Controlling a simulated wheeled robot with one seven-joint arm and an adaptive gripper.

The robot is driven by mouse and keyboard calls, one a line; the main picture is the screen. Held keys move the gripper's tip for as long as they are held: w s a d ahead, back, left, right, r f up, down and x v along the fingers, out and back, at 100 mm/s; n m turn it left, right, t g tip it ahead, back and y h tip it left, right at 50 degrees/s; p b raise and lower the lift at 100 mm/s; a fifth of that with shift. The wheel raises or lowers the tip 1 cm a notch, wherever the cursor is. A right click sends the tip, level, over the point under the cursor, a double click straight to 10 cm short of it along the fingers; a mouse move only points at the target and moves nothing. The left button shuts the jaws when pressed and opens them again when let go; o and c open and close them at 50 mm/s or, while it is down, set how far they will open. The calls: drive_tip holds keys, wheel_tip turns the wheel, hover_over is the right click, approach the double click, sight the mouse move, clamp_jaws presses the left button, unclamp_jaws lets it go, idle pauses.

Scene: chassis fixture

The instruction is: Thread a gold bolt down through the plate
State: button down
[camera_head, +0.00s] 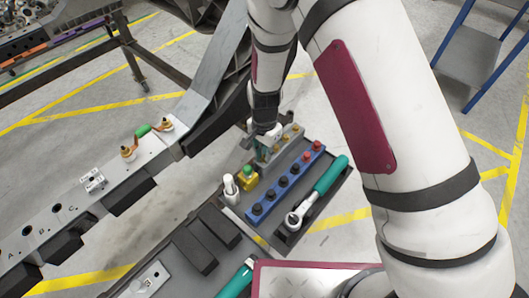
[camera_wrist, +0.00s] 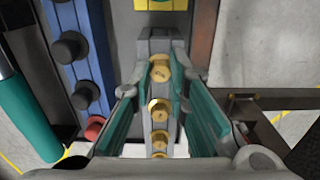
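Gold bolts stand upright in a row in a grey rack; one (camera_wrist: 160,68) is at the far end in the wrist view, and others show in the head view (camera_head: 287,135). My gripper (camera_head: 264,148) is low over the rack's far-left end. In the wrist view my gripper (camera_wrist: 160,82) is open, its teal-padded fingers on either side of the far bolt's head. I cannot tell whether the pads touch it. The grey plate (camera_head: 70,190) runs along the left in the head view, with dark holes beside the letters A, B and C.
A blue rack (camera_head: 270,195) with black and red knobs lies beside the bolts, then a green-handled ratchet (camera_head: 318,190). A yellow block with a green button (camera_head: 248,178) and white cylinders (camera_head: 230,187) stand left of the rack. A green part (camera_head: 143,130) sits between gold fittings on the plate.

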drive_tip(key=shift+r+p, duration=1.85)
drive_tip(key=shift+r, duration=0.95)
